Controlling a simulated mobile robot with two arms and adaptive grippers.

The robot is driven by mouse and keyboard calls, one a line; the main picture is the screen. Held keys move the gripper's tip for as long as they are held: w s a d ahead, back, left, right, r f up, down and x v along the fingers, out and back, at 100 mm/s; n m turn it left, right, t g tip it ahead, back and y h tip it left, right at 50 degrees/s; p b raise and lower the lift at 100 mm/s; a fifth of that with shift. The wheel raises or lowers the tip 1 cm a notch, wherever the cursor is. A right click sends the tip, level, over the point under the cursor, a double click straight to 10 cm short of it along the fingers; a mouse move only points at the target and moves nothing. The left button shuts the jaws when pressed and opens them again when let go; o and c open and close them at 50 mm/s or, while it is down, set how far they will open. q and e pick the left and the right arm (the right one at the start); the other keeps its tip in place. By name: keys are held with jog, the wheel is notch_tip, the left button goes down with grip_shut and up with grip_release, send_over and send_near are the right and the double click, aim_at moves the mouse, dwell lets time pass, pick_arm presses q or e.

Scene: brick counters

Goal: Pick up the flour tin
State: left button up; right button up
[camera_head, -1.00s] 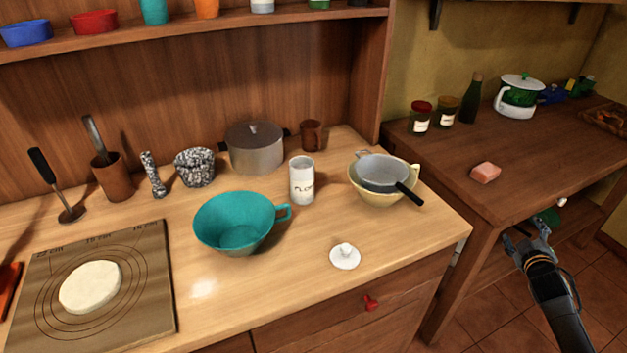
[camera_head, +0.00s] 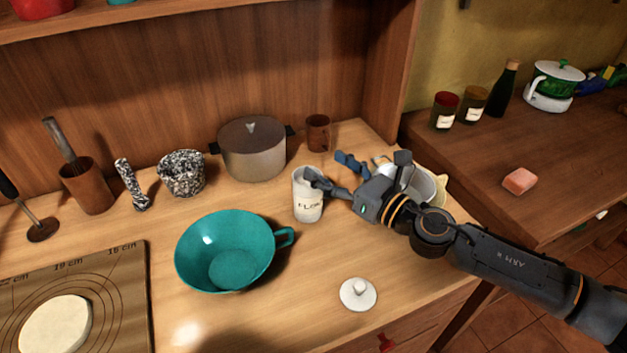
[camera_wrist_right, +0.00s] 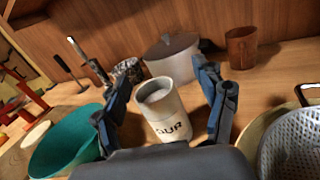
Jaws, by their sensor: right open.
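The flour tin (camera_head: 307,204) is a white open-topped cylinder with dark lettering, upright on the wooden counter. It also shows in the right wrist view (camera_wrist_right: 164,112), between my two fingers and seen from above at a tilt, with pale contents near its rim. My right gripper (camera_head: 332,172) is open and reaches in from the right. In the head view one finger overlaps the tin's upper right edge and the other is behind it to the right. I cannot tell whether a finger touches the tin. A white knobbed lid (camera_head: 358,294) lies on the counter in front. My left gripper is out of view.
A teal bowl (camera_head: 222,262) stands left of the tin, its handle close to it. A lidded grey pot (camera_head: 252,150) and a brown cup (camera_head: 318,133) stand behind. A sieve (camera_wrist_right: 292,145) on a pale bowl (camera_head: 441,190) is right, partly hidden by my arm.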

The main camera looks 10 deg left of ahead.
aim_at(319, 204)
jog(key=shift+n+g, duration=0.5)
jog(key=shift+n, duration=0.4)
jog(key=f+b, duration=0.1)
jog(key=f, duration=0.2)
jog(key=s+a+f+b, duration=0.1)
jog(key=f, duration=0.2)
jog(key=f+b, duration=0.2)
jog(key=f, duration=0.1)
jog(key=shift+s+a+f, duration=0.15)
jog(key=shift+s+f, duration=0.05)
jog(key=shift+s, duration=0.1)
jog(key=shift+w+a+r+p, duration=0.2)
jog(key=shift+a+r+p, duration=0.1)
jog(key=shift+a+r, duration=0.1)
jog(key=shift+w+a+f, duration=0.1)
jog(key=shift+w+a, duration=0.2)
jog(key=shift+a, duration=0.2)
jog(key=x, duration=0.5)
jog(key=shift+w+a, duration=0.15)
jog(key=shift+a, duration=0.1)
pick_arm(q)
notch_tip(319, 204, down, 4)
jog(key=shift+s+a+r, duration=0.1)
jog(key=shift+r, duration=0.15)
pick_arm(e)
jog(key=shift+d, duration=0.1)
jog(key=shift+c, duration=0.2)
